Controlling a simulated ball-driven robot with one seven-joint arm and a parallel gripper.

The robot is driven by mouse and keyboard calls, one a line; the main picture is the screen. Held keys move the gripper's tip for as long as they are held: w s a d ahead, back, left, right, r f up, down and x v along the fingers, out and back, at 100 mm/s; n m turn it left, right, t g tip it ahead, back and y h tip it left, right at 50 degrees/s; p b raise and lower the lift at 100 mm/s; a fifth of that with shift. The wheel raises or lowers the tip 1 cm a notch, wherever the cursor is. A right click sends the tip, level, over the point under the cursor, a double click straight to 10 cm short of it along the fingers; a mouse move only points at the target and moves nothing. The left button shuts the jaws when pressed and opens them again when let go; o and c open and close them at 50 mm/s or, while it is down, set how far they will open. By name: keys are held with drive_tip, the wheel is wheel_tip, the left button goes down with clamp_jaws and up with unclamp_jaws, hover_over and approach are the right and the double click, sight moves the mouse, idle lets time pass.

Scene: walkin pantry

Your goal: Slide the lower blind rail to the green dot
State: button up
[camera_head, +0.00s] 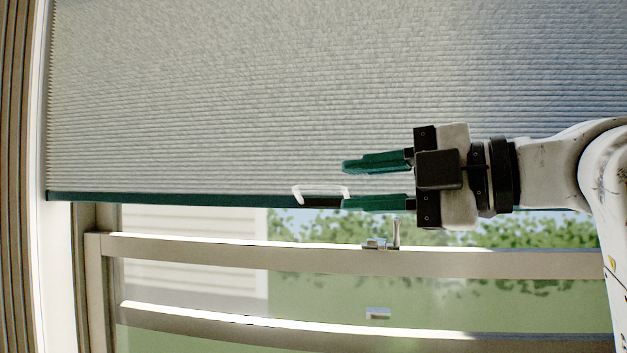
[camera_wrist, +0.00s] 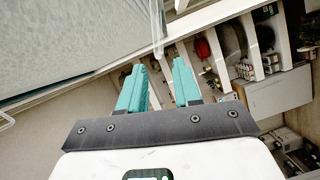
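The pleated grey blind (camera_head: 240,90) hangs across the window, with its dark green lower rail (camera_head: 150,197) along the bottom edge. A white handle (camera_head: 320,190) sits on the rail near the middle of the head view. My gripper (camera_head: 345,184) is open, its two teal fingers pointing left, just right of the handle. The lower finger overlaps the rail line in the picture; I cannot tell if it touches. In the wrist view the fingers (camera_wrist: 158,82) are apart with nothing between them, and the blind (camera_wrist: 70,40) is at the upper left. No green dot shows in either view.
A window sash (camera_head: 250,250) with a metal latch (camera_head: 382,243) lies below the rail. The window frame (camera_head: 55,270) stands at the left. The wrist view shows pantry shelves (camera_wrist: 250,60) with goods at the right.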

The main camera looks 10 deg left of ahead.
sight(325, 189)
drive_tip(key=p+x, duration=0.1)
drive_tip(key=x, duration=0.5)
drive_tip(key=shift+w+a+p, duration=0.2)
drive_tip(key=shift+p, duration=0.1)
drive_tip(key=shift+c, duration=0.4)
clamp_jaws()
drive_tip(key=shift+f, duration=0.1)
